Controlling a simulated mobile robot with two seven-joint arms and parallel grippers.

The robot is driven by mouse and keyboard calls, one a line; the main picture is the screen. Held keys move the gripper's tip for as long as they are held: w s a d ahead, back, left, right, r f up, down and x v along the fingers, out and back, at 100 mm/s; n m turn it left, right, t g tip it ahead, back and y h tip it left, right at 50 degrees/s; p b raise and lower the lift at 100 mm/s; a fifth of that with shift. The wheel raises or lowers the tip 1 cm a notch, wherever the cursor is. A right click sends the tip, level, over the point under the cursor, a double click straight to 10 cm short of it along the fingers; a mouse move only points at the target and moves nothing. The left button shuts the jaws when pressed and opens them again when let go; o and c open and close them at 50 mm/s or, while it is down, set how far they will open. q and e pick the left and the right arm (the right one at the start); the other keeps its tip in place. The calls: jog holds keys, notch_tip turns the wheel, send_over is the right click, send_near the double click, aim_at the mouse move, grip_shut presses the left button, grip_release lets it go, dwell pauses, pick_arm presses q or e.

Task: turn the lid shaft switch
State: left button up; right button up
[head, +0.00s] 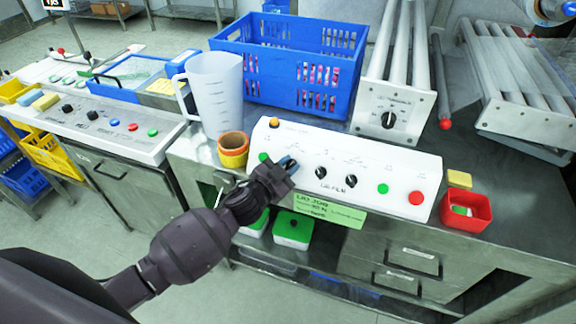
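A white control box (300,140) stands on the steel bench. I cannot read the small labels, so I cannot tell which is the lid shaft switch. A further black switch (388,120) sits on the roller unit behind. My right gripper is not in view.
The box also has a green button (383,188), a red button (417,198) and an orange lamp (274,122). A red bin (482,206) stands right.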

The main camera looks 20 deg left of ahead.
pick_arm(q)
jog(key=shift+o, duration=1.1)
jog(key=shift+s, duration=0.15)
jog(key=v, duration=1)
jog(key=shift+s+a, duration=0.15)
jog(key=shift+s, duration=0.1)
jog(key=s+a+f+n+g+y, duration=0.2)
jog(key=s+a+f+n+y, duration=0.1)
jog(key=s+f, duration=0.3)
jog(key=s+a+f+n+g+y, duration=0.2)
jog(key=s+a+f+n, duration=0.2)
jog(key=s+f, duration=0.3)
jog(key=s, duration=0.2)
jog(key=shift+s+f+n+g+y, duration=0.15)
jog(key=shift+s+n+g+y, duration=0.15)
jog(key=shift+s+n+y, duration=0.1)
